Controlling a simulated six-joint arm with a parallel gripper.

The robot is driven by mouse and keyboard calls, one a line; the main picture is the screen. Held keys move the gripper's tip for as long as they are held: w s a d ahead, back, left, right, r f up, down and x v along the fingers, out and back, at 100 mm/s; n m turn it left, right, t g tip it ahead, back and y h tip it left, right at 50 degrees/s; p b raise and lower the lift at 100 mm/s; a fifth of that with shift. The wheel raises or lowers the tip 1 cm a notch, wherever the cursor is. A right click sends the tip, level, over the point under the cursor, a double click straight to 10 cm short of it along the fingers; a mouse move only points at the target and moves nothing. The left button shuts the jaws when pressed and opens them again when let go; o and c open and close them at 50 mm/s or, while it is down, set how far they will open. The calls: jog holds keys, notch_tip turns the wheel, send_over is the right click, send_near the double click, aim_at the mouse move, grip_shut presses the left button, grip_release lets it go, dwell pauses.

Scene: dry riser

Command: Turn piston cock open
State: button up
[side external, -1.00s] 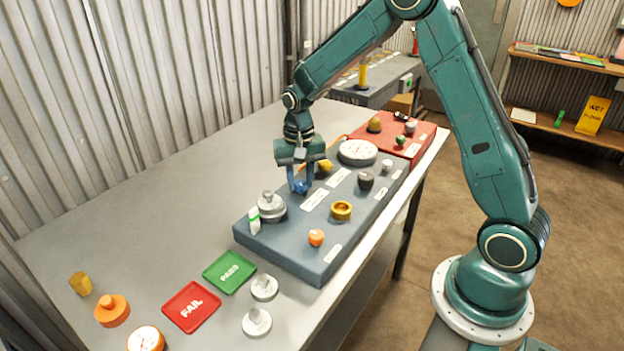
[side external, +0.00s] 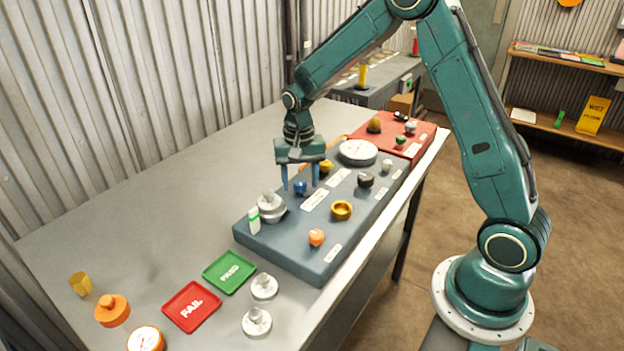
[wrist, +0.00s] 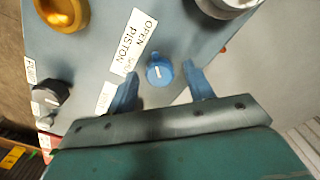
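The piston cock is a small blue knob (side external: 300,188) on the grey-blue panel (side external: 290,258). In the wrist view the knob (wrist: 159,72) shows a short white mark, beside a white label (wrist: 128,45) reading OPEN and PISTON; its lower word is partly hidden by a finger. My gripper (side external: 300,180) is above the panel with its blue fingers spread wide, one on each side of the knob. In the wrist view the fingers (wrist: 162,82) stand clear of the knob, with a gap on both sides. It holds nothing.
A silver fitting (side external: 270,208) and a green-and-white bottle (side external: 254,222) stand near the gripper.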

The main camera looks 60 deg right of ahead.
aim_at(300, 182)
jog(key=shift+r, duration=0.1)
notch_tip(300, 182, up, 14)
jog(key=shift+f, duration=0.2)
dwell(0.6)
jog(key=shift+s, duration=0.1)
jog(key=s+a+r+n+t, duration=0.1)
jog(key=s+a+r+n, duration=0.1)
jog(key=s+r, duration=0.35)
jog(key=s+a+r+n+t, duration=0.2)
jog(key=s+a+n, duration=0.1)
jog(key=s, duration=0.5)
jog(key=s+a+f+n+t, duration=0.1)
jog(key=s+n, duration=0.3)
jog(key=s, duration=0.8)
jog(key=shift+s+a+f+t, duration=0.25)
jog(key=shift+a+t, duration=0.25)
jog(key=shift+t, duration=0.3)
